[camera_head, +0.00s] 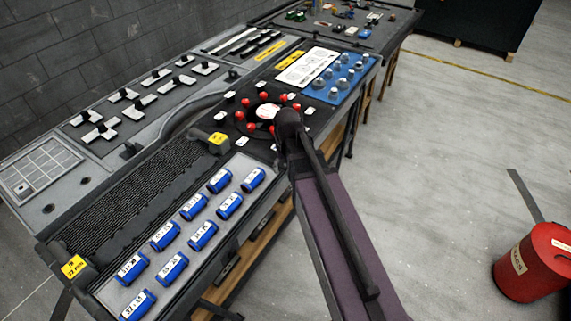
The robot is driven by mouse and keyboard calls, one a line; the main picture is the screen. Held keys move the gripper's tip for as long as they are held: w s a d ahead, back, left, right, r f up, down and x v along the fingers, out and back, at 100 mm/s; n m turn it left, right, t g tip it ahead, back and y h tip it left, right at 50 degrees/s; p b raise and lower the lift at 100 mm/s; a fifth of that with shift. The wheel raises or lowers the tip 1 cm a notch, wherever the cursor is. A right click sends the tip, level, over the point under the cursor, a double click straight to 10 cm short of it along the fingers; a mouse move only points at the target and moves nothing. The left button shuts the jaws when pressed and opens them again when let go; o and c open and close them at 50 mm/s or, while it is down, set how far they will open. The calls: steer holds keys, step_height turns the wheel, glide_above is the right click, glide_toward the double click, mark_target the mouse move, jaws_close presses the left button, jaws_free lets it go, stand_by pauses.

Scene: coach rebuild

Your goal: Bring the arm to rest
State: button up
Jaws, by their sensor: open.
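My arm reaches up from the bottom of the view, with a purple link and a dark rod along it. It ends in a dark rounded joint in front of the workbench's right edge. My gripper cannot be made out; no fingers show past that joint. The workbench (62,257) runs diagonally from the lower left to the top right. The arm's joint overlaps the black panel of red knobs (247,102) in the picture; I cannot tell how far above it the joint is.
Several blue labelled cylinders (203,235) lie on the near tray. A blue panel with grey knobs (345,76) is farther back. A second table (385,38) holds small parts at the top. A red drum (535,263) stands at right. The grey floor (450,170) between is mostly clear.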

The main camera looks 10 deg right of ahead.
steer(key=s+d, duration=0.1)
steer(key=s, duration=0.6)
steer(key=shift+s, duration=0.35)
stand_by(0.8)
